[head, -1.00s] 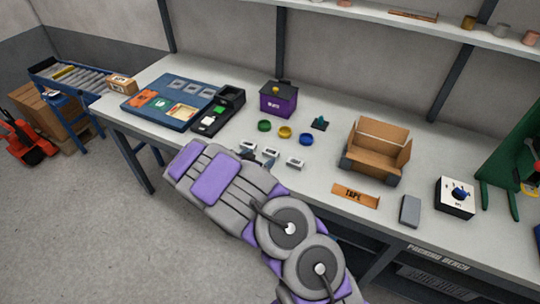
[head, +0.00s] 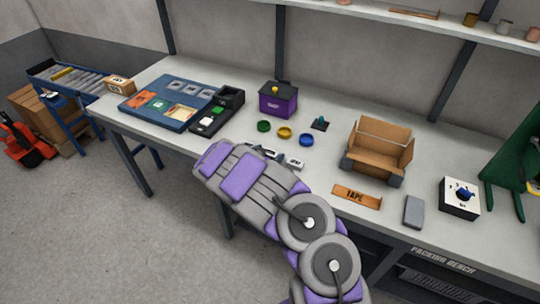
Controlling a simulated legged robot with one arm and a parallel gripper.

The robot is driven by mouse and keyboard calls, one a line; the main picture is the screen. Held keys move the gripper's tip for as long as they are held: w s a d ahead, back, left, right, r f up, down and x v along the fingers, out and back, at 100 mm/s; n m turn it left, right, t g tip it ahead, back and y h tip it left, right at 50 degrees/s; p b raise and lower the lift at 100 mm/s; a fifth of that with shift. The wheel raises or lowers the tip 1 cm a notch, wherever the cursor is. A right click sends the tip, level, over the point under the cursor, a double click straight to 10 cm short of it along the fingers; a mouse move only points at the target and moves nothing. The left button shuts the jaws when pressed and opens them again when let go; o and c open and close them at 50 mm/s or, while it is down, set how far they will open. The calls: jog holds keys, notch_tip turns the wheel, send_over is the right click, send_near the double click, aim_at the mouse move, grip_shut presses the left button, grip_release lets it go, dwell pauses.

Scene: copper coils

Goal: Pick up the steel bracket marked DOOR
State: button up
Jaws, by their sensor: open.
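Small pale steel brackets lie in a row on the bench, partly behind my arm. The rightmost bracket (head: 294,163) shows most; the middle bracket (head: 269,154) shows only in part, and the left one is almost hidden. Their lettering is too small to read, so I cannot tell which is marked DOOR. My arm reaches over the bench's front edge and hides most of my gripper (head: 281,157). Only small dark parts show, between the middle and right brackets. It is open, and I see nothing held in it.
Behind the brackets lie green, yellow and blue rings (head: 284,132) and a purple box (head: 278,100). A blue tray (head: 146,107) is at left. An open cardboard box (head: 378,150), a TAPE strip (head: 357,196) and a grey block (head: 413,211) are at right.

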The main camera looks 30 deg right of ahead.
jog(key=c, duration=1.1)
jog(key=shift+o, duration=0.2)
jog(key=shift+r, duration=0.1)
